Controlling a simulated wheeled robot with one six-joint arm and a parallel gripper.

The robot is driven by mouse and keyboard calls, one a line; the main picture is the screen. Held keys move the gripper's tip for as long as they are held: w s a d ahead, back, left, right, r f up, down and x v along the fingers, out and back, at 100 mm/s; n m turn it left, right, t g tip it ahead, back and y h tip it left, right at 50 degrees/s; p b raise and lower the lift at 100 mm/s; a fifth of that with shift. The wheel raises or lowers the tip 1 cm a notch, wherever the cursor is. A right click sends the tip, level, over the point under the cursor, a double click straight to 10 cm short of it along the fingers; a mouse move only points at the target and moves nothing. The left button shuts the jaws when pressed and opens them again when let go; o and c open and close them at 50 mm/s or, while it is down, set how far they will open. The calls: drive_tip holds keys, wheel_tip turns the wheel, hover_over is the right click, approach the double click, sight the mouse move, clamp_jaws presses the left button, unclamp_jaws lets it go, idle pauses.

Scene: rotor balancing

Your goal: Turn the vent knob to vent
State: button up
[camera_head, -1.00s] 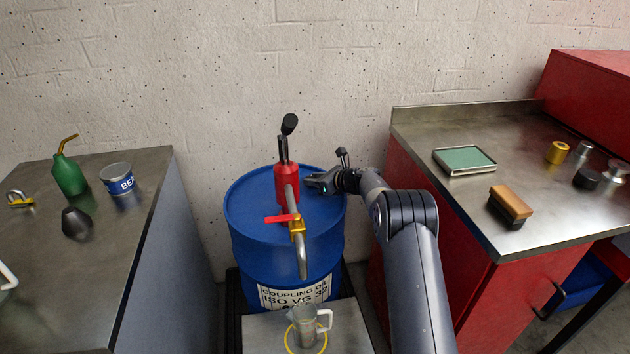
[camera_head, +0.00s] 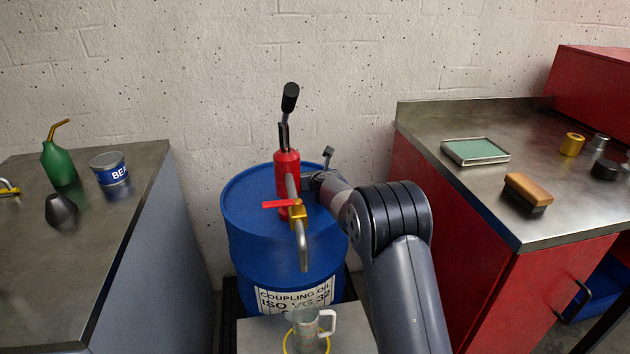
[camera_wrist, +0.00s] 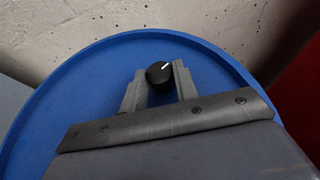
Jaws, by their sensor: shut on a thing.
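The vent knob (camera_wrist: 159,74) is a small black round knob with a white pointer line, on top of the blue drum (camera_head: 245,215). In the wrist view the pointer aims up and to the right. My gripper (camera_wrist: 160,80) is shut on the knob, with one grey finger on each side of it. In the head view the red pump and my own arm hide the knob and the fingertips. The drum also fills much of the wrist view (camera_wrist: 70,95).
A red hand pump (camera_head: 287,175) with a red tap lever (camera_head: 281,204) and a bent spout (camera_head: 302,245) stands on the drum, close left of my gripper. A clear jug (camera_head: 306,325) stands below the spout. Benches flank the drum, and a wall is behind.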

drive_tip(key=shift+a+r+m+h, duration=0.1)
drive_tip(key=shift+r+m+h, duration=0.05)
drive_tip(key=shift+m+h, duration=0.4)
drive_tip(key=o, duration=1)
drive_tip(key=shift+c, duration=0.2)
wheel_tip(320, 180, up, 10)
drive_tip(key=p, duration=0.9)
